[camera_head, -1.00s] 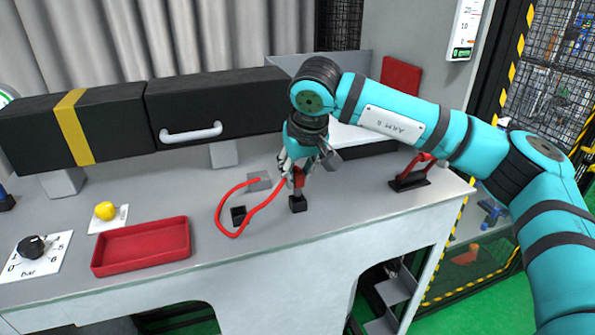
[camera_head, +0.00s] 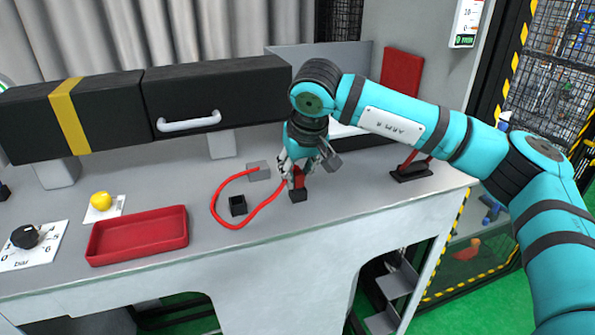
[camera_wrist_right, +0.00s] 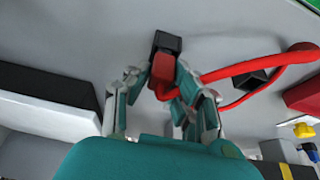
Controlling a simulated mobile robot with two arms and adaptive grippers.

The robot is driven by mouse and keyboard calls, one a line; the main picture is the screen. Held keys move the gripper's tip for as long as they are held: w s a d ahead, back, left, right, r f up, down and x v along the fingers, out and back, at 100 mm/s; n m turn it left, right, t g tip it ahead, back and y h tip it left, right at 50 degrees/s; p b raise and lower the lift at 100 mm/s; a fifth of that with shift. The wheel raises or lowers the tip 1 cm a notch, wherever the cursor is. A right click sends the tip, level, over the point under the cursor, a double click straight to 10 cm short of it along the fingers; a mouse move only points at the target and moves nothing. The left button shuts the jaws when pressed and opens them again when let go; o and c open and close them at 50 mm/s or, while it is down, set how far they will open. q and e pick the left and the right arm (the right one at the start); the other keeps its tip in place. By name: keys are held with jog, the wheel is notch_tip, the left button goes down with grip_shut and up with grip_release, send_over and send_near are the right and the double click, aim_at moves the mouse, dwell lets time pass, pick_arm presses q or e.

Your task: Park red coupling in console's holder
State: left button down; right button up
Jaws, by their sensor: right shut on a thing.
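My right gripper (camera_head: 297,172) is shut on the red coupling (camera_head: 299,182), which it holds roughly upright. The coupling's lower end is at a small black square block (camera_head: 298,195) on the console top. In the right wrist view the coupling (camera_wrist_right: 162,68) lines up with this block (camera_wrist_right: 167,42); I cannot tell how deep it sits. A second black square holder (camera_head: 238,205), with an open top, stands to the left, inside the loop of the red hose (camera_head: 214,207). My left gripper is not in view.
The hose runs from a grey block (camera_head: 259,171) to the coupling. A red tray (camera_head: 138,235), yellow button (camera_head: 101,201) and black knob (camera_head: 25,236) are on the left. A black stand with a red part (camera_head: 411,172) is on the right. A black drawer with handle (camera_head: 215,105) overhangs behind.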

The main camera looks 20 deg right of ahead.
jog(key=shift+f, duration=0.25)
jog(key=o, duration=0.9)
jog(key=shift+o, duration=0.2)
jog(key=shift+r, duration=0.1)
jog(key=v, duration=1.2)
